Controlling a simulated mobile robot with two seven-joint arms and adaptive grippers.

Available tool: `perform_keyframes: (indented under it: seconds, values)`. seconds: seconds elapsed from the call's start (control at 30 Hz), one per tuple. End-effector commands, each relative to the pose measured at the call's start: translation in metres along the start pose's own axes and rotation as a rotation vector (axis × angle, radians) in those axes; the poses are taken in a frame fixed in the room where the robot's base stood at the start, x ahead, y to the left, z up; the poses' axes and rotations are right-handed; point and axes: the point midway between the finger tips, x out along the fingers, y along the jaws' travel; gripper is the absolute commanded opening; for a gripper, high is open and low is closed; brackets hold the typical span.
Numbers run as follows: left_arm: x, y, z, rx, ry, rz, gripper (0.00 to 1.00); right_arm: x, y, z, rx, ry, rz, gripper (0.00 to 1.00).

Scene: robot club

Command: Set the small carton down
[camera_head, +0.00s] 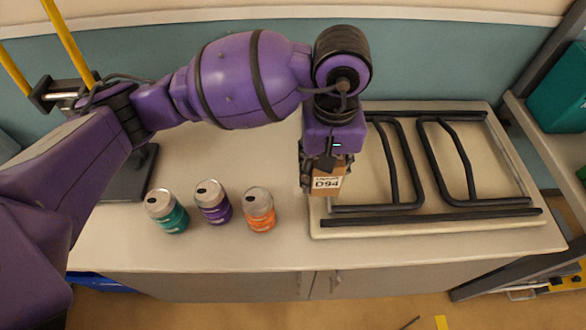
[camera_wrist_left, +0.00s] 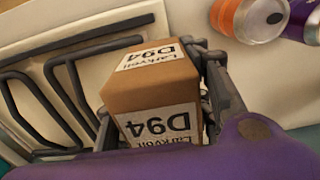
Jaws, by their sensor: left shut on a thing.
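The small carton (camera_head: 327,184) is a brown box with a white label reading D94. My left gripper (camera_head: 322,172) points down and is shut on it, near the left edge of a pale tray-like board with black rails. In the left wrist view the carton (camera_wrist_left: 152,86) sits between the two dark fingers, its top and one labelled side showing. Its underside is hidden, so I cannot tell whether it touches the surface below. My right gripper is in neither view.
Three cans stand left of the carton: teal (camera_head: 167,211), purple (camera_head: 213,203) and orange (camera_head: 259,210). The pale board (camera_head: 440,228) with black bars (camera_head: 400,160) fills the counter's right side. Bare counter (camera_head: 200,250) lies in front of the cans. A shelf rack (camera_head: 545,130) stands at right.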

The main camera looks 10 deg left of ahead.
Motion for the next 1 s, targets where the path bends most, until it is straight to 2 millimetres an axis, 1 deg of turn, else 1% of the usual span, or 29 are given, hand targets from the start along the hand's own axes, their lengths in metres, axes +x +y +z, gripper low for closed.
perform_keyframes:
  seconds: [0.03, 0.2, 0.3, 0.4, 0.5, 0.67, 0.77, 0.9, 1.0]
  values:
    - [0.005, -0.015, -0.005, -0.007, -0.002, -0.005, 0.13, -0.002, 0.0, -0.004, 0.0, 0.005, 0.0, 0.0]
    - [0.023, -0.053, -0.024, -0.008, -0.001, -0.005, 0.13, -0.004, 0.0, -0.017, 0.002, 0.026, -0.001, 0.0]
    - [0.045, -0.066, -0.029, -0.006, -0.004, -0.004, 0.13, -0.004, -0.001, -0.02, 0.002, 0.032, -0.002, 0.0]
    - [0.061, -0.077, -0.035, -0.004, -0.003, -0.004, 0.13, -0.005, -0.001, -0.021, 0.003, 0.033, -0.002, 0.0]
    - [0.07, -0.083, -0.038, -0.002, -0.003, -0.001, 0.13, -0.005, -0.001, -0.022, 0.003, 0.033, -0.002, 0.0]
    - [0.077, -0.088, -0.041, -0.002, -0.002, -0.002, 0.13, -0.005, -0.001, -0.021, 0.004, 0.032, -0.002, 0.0]
    - [0.086, -0.096, -0.043, -0.004, -0.004, -0.003, 0.13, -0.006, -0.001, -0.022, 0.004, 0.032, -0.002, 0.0]
    - [0.109, -0.093, -0.042, -0.002, -0.004, -0.001, 0.13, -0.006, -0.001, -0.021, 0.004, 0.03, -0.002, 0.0]
    - [0.114, -0.093, -0.043, -0.001, -0.001, -0.001, 0.13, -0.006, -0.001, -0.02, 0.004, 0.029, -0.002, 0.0]
